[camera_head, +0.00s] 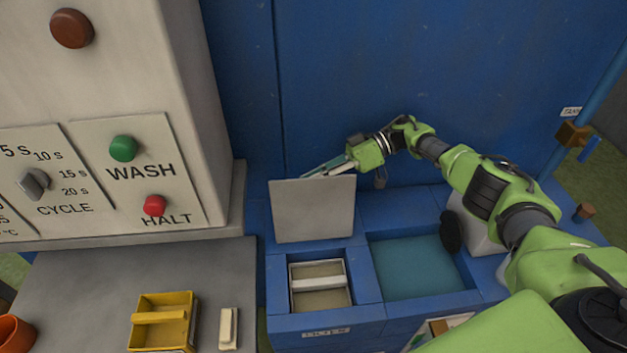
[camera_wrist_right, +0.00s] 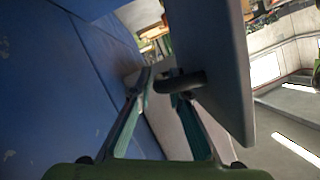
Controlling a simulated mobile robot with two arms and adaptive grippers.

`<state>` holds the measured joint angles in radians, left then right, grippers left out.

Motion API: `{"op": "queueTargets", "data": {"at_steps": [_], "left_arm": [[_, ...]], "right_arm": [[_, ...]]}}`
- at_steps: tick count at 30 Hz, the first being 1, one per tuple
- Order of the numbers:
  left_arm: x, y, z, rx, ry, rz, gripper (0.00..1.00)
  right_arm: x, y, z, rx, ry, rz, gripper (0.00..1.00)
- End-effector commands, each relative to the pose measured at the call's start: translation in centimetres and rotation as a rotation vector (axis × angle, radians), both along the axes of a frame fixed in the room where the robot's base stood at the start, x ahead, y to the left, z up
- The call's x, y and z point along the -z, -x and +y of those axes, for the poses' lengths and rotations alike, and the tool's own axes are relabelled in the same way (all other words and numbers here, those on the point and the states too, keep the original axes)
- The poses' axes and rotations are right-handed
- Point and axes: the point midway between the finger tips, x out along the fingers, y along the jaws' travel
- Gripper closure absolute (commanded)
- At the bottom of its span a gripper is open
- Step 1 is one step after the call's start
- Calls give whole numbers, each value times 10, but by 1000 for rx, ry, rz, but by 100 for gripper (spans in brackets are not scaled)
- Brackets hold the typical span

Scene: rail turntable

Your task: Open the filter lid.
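The filter lid (camera_head: 312,210) is a light grey square plate. It stands raised, close to upright, behind the open filter compartment (camera_head: 293,321) in the blue machine. Inside the compartment sits a filter box with a pale crossbar (camera_head: 318,282). My right gripper (camera_head: 325,168) is behind the lid's top edge, partly hidden by it. In the right wrist view the lid (camera_wrist_right: 215,60) shows edge-on with a dark handle (camera_wrist_right: 180,82) on its face. My right gripper's fingers (camera_wrist_right: 163,92) are spread, with the handle at their tips; firm contact cannot be told. My left gripper is out of view.
A basin of teal water (camera_head: 415,268) lies right of the filter compartment. A grey control cabinet (camera_head: 140,190) stands at left. A yellow tray (camera_head: 162,320) and a small cream block (camera_head: 228,328) lie on the grey bench. A blue wall (camera_head: 350,80) rises behind the lid.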

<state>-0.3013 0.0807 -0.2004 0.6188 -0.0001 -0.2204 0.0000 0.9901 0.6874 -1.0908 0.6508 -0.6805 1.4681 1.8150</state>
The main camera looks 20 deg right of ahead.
Motion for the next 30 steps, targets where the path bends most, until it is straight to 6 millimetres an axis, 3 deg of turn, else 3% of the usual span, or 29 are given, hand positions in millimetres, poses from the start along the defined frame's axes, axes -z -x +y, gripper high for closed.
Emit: {"op": "queueTargets", "data": {"at_steps": [11, 16, 24, 30], "left_arm": [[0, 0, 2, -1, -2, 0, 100], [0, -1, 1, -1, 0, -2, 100], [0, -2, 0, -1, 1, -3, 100], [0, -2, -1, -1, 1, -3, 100]], "right_arm": [[-1, 2, -1, -3, 6, 6, 84], [-23, 3, -1, -5, 6, 3, 84], [-76, 2, -1, -3, 5, 1, 84], [-95, 2, 0, -2, 5, 3, 84]]}}
